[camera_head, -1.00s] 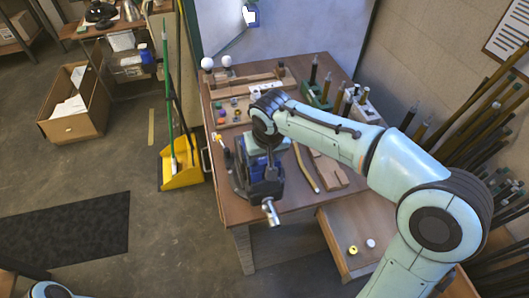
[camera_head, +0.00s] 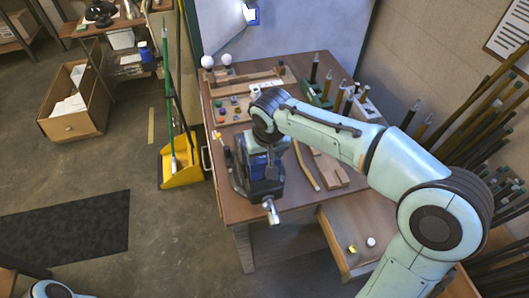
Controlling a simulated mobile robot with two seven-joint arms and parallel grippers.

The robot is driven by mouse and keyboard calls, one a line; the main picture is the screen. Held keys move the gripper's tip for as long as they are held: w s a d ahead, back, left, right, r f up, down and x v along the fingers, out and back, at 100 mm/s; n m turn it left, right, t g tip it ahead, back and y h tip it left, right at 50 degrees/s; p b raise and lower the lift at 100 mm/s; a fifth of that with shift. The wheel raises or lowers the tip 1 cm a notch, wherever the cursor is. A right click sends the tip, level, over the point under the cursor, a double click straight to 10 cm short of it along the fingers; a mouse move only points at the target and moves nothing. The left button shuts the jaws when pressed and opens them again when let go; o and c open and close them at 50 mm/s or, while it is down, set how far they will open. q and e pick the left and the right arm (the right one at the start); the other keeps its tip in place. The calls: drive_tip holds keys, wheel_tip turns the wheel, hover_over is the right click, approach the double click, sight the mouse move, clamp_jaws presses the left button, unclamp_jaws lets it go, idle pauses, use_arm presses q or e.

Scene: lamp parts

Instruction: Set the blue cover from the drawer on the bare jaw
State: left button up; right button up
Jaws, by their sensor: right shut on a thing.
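A dark blue vise (camera_head: 267,189) with a silver screw end stands at the front left of the wooden workbench. My right gripper (camera_head: 262,150) points down right over the vise's jaws, mostly hidden below its own wrist. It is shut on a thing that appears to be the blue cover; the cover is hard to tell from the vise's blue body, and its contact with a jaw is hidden. The open drawer (camera_head: 345,222) at the bench's front right holds a small yellow piece (camera_head: 351,249) and a small white piece (camera_head: 371,242). Only a bit of my left arm shows at bottom left.
The workbench (camera_head: 300,203) also holds small coloured pieces on a board, white balls, wooden strips and upright dark tools at the back. A yellow dustpan (camera_head: 182,170) with a broom stands left of it. Rods lean along the right wall.

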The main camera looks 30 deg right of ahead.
drive_tip(key=shift+f+b, duration=0.3)
drive_tip(key=shift+f, duration=0.15)
drive_tip(key=o, duration=1.4)
drive_tip(key=shift+o, duration=0.2)
drive_tip(key=d+p+v, duration=0.1)
drive_tip(key=v, duration=1.2)
drive_tip(key=shift+a+r+p, duration=0.2)
drive_tip(key=shift+a+p, duration=0.15)
drive_tip(key=shift+a, duration=0.15)
